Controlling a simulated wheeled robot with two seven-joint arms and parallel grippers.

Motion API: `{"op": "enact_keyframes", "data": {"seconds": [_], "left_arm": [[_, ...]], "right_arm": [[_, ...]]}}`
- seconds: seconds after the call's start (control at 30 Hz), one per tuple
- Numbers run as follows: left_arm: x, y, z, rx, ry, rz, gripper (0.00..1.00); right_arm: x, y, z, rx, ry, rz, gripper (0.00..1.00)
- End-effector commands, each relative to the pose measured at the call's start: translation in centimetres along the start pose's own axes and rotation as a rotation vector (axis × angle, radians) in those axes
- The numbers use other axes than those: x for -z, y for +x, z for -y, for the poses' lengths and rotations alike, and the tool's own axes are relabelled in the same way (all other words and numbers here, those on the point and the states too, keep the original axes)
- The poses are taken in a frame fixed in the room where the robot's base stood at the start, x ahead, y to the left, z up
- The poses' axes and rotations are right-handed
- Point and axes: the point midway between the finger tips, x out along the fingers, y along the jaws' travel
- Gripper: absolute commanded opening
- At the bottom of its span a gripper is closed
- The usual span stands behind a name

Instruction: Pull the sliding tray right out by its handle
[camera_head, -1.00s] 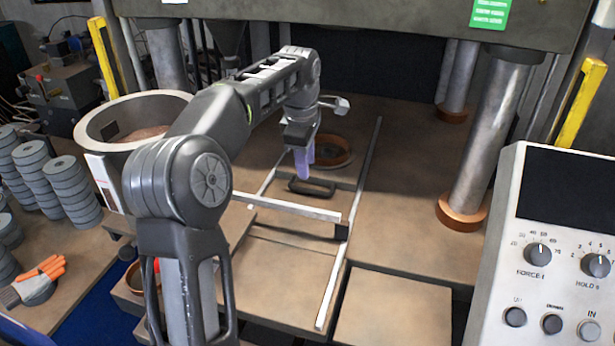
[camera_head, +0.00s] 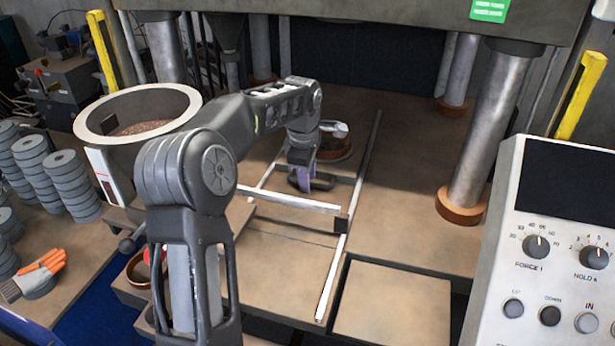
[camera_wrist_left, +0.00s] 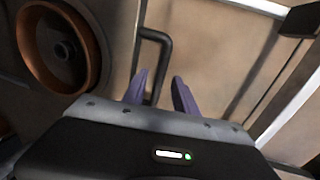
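The sliding tray's black bar handle (camera_head: 321,183) stands on a tan plate between metal rails, in front of a round brown mould (camera_head: 336,148). My left gripper (camera_head: 303,184) reaches down at the handle's left part, partly covering it. In the left wrist view, the two purple fingers (camera_wrist_left: 160,77) are apart. The dark handle (camera_wrist_left: 157,40) runs down into the gap between them, nearer the left finger; contact cannot be told. The mould (camera_wrist_left: 62,48) lies to the left there. My right gripper is out of view.
A silver crossbar (camera_head: 290,200) lies in front of the handle, and a long rail (camera_head: 334,270) runs along the right side. A press column (camera_head: 480,140) and control panel (camera_head: 560,230) stand right. A bowl of granules (camera_head: 137,115) stands left.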

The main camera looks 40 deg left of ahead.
Motion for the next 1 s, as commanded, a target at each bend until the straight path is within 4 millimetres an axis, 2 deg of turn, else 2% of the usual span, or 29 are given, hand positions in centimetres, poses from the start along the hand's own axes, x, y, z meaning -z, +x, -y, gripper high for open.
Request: {"op": "enact_keyframes", "data": {"seconds": [0.17, 0.57, 1.0], "left_arm": [[0.0, -0.02, 0.0, 0.0, 0.0, 0.0, 0.33], [0.0, -0.05, 0.0, 0.0, 0.0, 0.0, 0.0], [0.0, -0.06, -0.01, 0.0, 0.0, 0.0, 0.0]], "right_arm": [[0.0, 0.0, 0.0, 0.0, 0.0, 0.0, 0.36], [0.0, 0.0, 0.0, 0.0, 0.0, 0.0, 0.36], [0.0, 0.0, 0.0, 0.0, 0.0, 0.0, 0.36]]}}
